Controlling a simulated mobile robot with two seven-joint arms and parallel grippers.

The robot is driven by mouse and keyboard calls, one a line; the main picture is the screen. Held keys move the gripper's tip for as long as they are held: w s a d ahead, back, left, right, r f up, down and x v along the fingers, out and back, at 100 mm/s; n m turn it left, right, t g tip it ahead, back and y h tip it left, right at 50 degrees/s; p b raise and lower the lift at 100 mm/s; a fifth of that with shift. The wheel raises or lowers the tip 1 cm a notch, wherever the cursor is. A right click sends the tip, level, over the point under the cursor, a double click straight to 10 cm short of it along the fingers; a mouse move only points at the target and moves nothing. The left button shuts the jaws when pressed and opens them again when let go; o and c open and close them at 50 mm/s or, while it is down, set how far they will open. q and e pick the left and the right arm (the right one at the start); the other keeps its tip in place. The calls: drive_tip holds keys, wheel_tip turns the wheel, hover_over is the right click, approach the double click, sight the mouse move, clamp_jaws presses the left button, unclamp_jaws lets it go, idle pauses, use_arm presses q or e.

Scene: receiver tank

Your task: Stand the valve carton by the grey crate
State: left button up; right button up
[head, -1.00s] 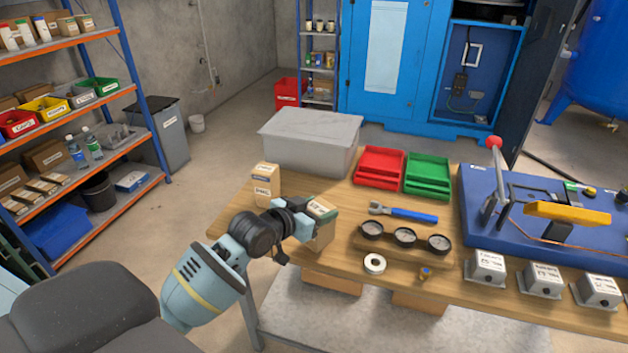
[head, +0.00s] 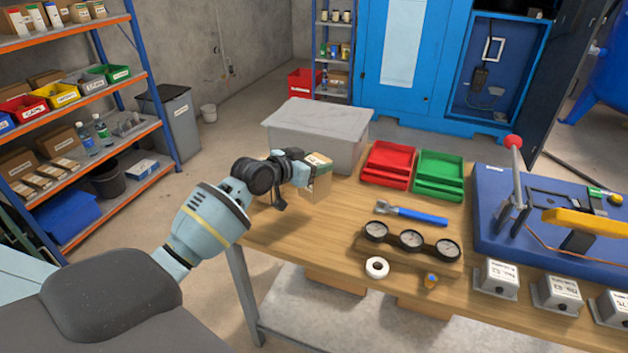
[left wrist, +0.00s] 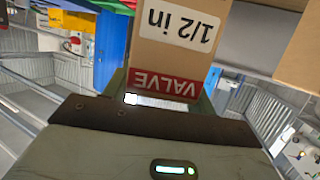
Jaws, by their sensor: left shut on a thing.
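The valve carton (head: 322,182) is a small tan box with a green and white top. In the left wrist view (left wrist: 175,45) its white "1/2 in" label and red "VALVE" band read upside down. My left gripper (head: 303,174) is shut on it, at the front of the grey crate (head: 318,138). The carton looks close to upright; I cannot tell whether its base touches the table (head: 330,225). The grey lidded crate stands at the table's back left. My right gripper is out of view.
Another tan carton (left wrist: 302,55) shows at the right in the left wrist view; my gripper mostly hides it in the head view. Red trays (head: 388,165) and green trays (head: 438,177) stand right of the crate. A gauge block (head: 410,243) and wrench (head: 410,214) lie nearer.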

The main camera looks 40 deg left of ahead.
use_arm(q)
drive_tip(key=shift+f, duration=2.6)
drive_tip(key=shift+f+b, duration=0.15)
drive_tip(key=shift+b, duration=0.2)
drive_tip(key=o, duration=1.7)
drive_tip(key=shift+s, duration=0.1)
drive_tip(key=p+v, duration=0.1)
drive_tip(key=v, duration=1.1)
